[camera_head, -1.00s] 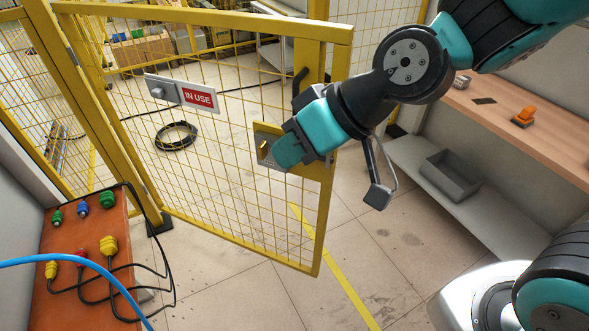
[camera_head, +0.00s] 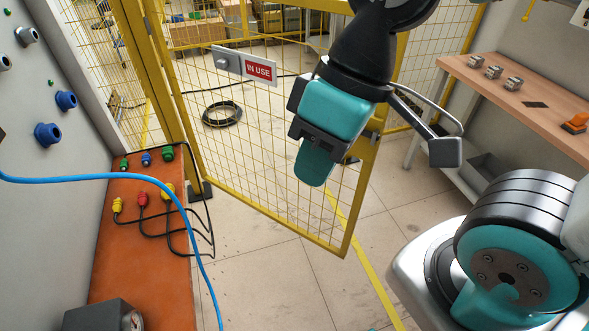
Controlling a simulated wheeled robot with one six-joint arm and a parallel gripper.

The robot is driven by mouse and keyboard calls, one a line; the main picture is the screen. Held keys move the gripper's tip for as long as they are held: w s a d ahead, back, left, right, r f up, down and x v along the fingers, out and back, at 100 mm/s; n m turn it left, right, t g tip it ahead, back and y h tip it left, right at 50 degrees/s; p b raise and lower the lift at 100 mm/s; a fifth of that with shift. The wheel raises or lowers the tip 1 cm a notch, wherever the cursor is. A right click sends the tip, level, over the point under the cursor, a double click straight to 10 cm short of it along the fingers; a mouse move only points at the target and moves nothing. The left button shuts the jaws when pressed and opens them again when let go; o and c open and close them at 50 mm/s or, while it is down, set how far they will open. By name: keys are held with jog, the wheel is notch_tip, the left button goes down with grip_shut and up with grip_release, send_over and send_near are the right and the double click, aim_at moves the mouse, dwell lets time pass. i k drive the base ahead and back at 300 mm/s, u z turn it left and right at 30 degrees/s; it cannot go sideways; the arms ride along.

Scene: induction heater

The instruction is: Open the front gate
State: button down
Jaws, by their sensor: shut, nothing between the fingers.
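The front gate (camera_head: 246,200) is a yellow frame with wire mesh, hung from the yellow post at its left. It stands ajar, with its free right edge swung toward me. A red "IN USE" sign (camera_head: 258,70) with a grey slide is on its mesh. My gripper (camera_head: 315,165), teal and black, is shut and empty, and points down in front of the gate's right part. It hides most of the latch area on the gate's free edge. I cannot tell whether it touches the gate.
An orange bench (camera_head: 135,255) with coloured plugs and black cables stands at the left. A blue cable (camera_head: 110,177) crosses the left foreground. A wooden worktop (camera_head: 515,100) with a shelf below is at the right. Open tiled floor lies below the gate; a coiled hose (camera_head: 222,114) lies beyond it.

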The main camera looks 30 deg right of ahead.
aim_at(263, 70)
jog(key=u, duration=0.55)
jog(key=k, duration=0.9)
jog(key=z, duration=1.35)
jog(key=i, duration=1.7)
jog(key=u, duration=0.05)
